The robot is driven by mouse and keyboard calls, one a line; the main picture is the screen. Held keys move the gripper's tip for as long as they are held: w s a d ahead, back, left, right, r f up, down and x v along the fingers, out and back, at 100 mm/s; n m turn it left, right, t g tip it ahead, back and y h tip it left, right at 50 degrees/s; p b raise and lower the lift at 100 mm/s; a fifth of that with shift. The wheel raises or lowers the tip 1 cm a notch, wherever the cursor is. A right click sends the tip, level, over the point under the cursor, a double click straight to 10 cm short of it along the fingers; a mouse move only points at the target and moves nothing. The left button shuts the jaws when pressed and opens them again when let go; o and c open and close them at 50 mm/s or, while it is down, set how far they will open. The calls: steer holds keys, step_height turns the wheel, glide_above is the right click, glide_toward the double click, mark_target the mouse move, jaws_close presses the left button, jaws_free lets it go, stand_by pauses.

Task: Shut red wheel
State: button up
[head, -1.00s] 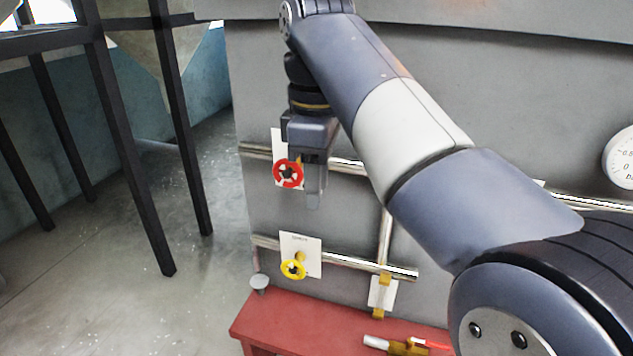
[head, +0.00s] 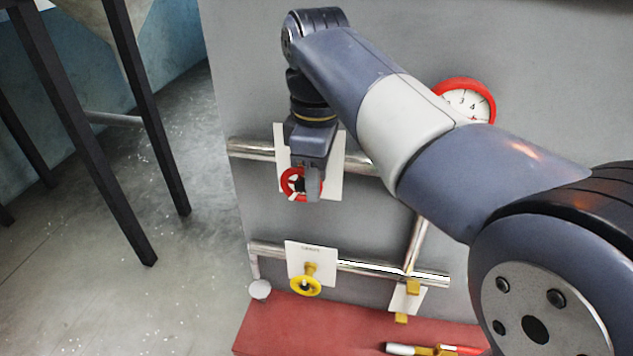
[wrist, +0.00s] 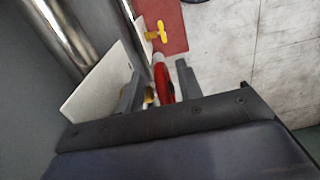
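The red wheel (head: 288,184) sits on the upper pipe in front of a white plate (head: 335,176), partly hidden behind my gripper (head: 311,183). In the wrist view the red wheel (wrist: 162,82) shows edge-on between the two fingers of my gripper (wrist: 160,70). The fingers are apart, one on each side of the rim, with a visible gap on both sides. A brass-coloured stem (wrist: 149,96) shows beside the wheel. Whether a finger touches the rim cannot be told.
A yellow wheel (head: 306,286) is on the lower pipe (head: 350,266) below. A yellow-handled valve (head: 412,288) is to its right. A red-rimmed gauge (head: 466,84) is on the grey wall behind my arm. A red bench (head: 300,325) stands below. Open floor lies left.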

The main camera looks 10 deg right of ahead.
steer(key=shift+f, duration=0.9)
steer(key=shift+c, duration=0.5)
jaws_close()
